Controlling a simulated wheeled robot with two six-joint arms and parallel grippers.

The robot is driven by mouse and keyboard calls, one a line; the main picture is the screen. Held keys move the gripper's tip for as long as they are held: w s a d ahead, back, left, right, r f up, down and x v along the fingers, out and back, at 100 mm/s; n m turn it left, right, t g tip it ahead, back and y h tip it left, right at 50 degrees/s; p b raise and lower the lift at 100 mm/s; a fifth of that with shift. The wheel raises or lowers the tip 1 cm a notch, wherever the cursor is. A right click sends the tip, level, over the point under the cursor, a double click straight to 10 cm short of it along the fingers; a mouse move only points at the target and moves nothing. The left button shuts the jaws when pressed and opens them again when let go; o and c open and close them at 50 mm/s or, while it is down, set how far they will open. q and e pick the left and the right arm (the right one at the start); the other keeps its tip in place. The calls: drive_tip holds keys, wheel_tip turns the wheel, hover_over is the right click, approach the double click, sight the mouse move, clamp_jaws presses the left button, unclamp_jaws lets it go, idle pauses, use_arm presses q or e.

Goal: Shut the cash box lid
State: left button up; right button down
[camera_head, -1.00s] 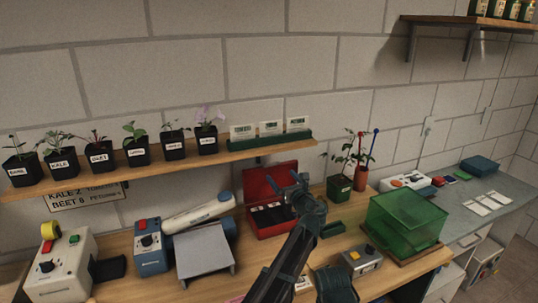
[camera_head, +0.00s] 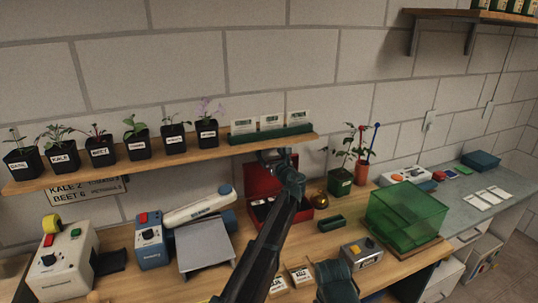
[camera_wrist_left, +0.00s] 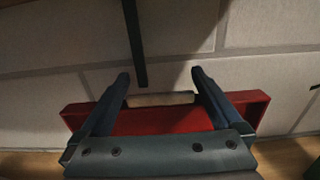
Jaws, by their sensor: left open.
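The red cash box (camera_head: 305,211) stands on the wooden bench under the plant shelf, with its lid (camera_head: 257,180) raised towards the wall. My left arm hides much of the box. My left gripper (camera_head: 275,156) is open at the top of the raised lid. In the left wrist view, the open fingers (camera_wrist_left: 160,78) reach over the red lid (camera_wrist_left: 165,121), one on each side of a short pale bar (camera_wrist_left: 160,99) at its far edge. I cannot tell whether they touch the lid.
The plant shelf (camera_head: 180,159) runs close above the lid. A brass round object (camera_head: 319,199) and a potted plant (camera_head: 340,182) stand right of the box. A grey stand (camera_head: 206,246) is to the left, a green clear case (camera_head: 405,215) to the right.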

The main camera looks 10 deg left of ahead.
use_arm(q)
drive_tip(key=shift+w+a, duration=0.4)
drive_tip(key=shift+w, duration=0.15)
drive_tip(key=shift+c, duration=0.3)
